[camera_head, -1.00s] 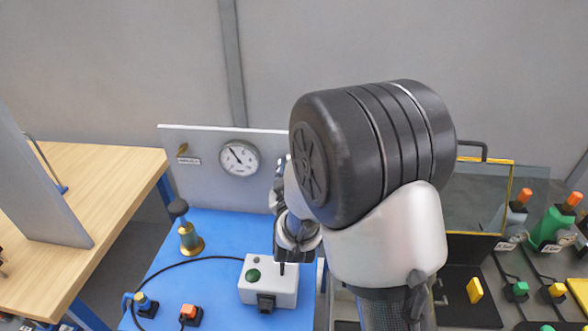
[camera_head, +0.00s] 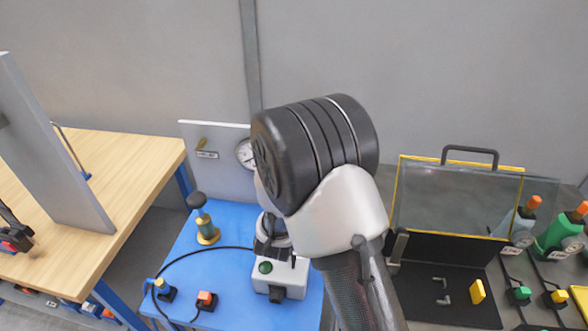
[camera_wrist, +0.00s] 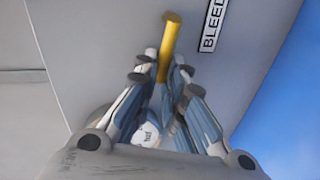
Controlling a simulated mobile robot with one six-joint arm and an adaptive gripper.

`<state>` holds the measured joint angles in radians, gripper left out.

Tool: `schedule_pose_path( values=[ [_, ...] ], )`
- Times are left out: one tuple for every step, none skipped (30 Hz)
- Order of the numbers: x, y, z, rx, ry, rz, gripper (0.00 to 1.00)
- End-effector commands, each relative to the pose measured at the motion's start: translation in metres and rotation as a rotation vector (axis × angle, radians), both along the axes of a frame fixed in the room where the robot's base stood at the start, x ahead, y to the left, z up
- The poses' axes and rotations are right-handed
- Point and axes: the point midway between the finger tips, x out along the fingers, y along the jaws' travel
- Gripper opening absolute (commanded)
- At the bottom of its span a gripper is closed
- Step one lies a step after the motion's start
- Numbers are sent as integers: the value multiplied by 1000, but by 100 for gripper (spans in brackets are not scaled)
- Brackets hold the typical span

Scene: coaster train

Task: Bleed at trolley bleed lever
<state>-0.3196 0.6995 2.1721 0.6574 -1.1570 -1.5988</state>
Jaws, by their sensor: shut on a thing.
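In the wrist view, the yellow bleed lever (camera_wrist: 170,45) stands against a grey panel beside a label (camera_wrist: 213,25) reading BLEED. My gripper (camera_wrist: 163,72) has its fingertips drawn together on either side of the lever and is shut on it. The lever's lower part is hidden between the blurred fingers. In the head view, my arm covers the right part of the grey panel (camera_head: 225,177), hiding the gripper's fingertips and this lever. The dial gauge (camera_head: 245,154) is partly covered by my arm. A small brass lever (camera_head: 202,143) with an unreadable label shows at the panel's left.
The blue trolley top (camera_head: 225,228) carries a brass fitting with a dark knob (camera_head: 208,232), a white box with a green button (camera_head: 280,275), a cable and small coloured connectors. A wooden bench (camera_head: 140,160) stands left. An open black case (camera_head: 450,290) lies right.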

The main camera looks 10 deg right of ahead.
Motion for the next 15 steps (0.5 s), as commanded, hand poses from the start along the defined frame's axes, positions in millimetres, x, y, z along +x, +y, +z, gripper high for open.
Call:
schedule_pose_path(
  values=[
    [1, 1, 1, -26, 6, 2, 0],
    [1, 1, 0, -39, 9, 2, 0],
    [1, 1, -1, -58, 16, 1, 0],
    [1, 1, -2, -69, 20, 1, 0],
    [1, 1, -3, -82, 23, 1, 0],
    [1, 1, -3, -94, 27, 1, 0],
    [1, 1, -4, -103, 30, 2, 0],
    [1, 1, -5, -111, 33, 1, 0],
    [1, 1, -5, -120, 36, 1, 0],
    [1, 1, -6, -126, 38, 1, 0],
    [1, 1, -6, -130, 39, 1, 0],
    [1, 1, -6, -135, 41, 1, 0],
    [1, 1, -7, -139, 42, 1, 0],
    [1, 1, -7, -141, 43, 0, 0],
    [1, 1, -7, -144, 42, 1, 0]
  ],
)
